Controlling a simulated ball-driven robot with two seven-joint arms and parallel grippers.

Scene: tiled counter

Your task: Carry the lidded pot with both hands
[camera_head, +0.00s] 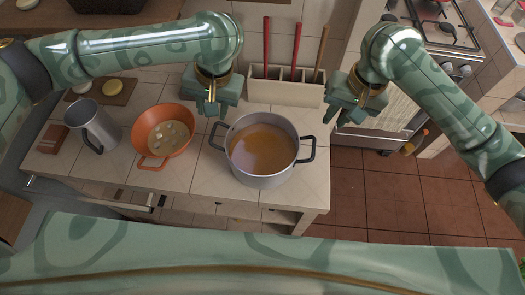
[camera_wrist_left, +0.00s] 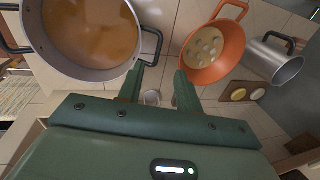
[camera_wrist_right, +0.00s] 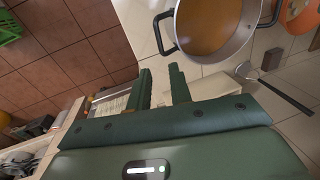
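The grey metal pot (camera_head: 262,182) stands on the tiled counter with brown liquid inside and no lid on it. Its black left handle (camera_head: 214,136) and right handle (camera_head: 308,150) stick out at the sides. My left gripper (camera_head: 211,108) is open and empty, behind and above the left handle; in the left wrist view that handle (camera_wrist_left: 154,46) lies just beyond the fingers. My right gripper (camera_head: 342,114) is open and empty, behind and right of the right handle, past the counter's edge; in the right wrist view that handle (camera_wrist_right: 160,34) lies beyond the fingers. Neither gripper touches the pot.
An orange pan (camera_head: 163,153) with pale round pieces and a grey metal jug (camera_head: 98,128) stand left of the pot. A utensil holder (camera_head: 284,92) with upright handles stands behind. A ladle (camera_wrist_right: 280,90) lies near the pot. The floor (camera_head: 400,200) opens at right.

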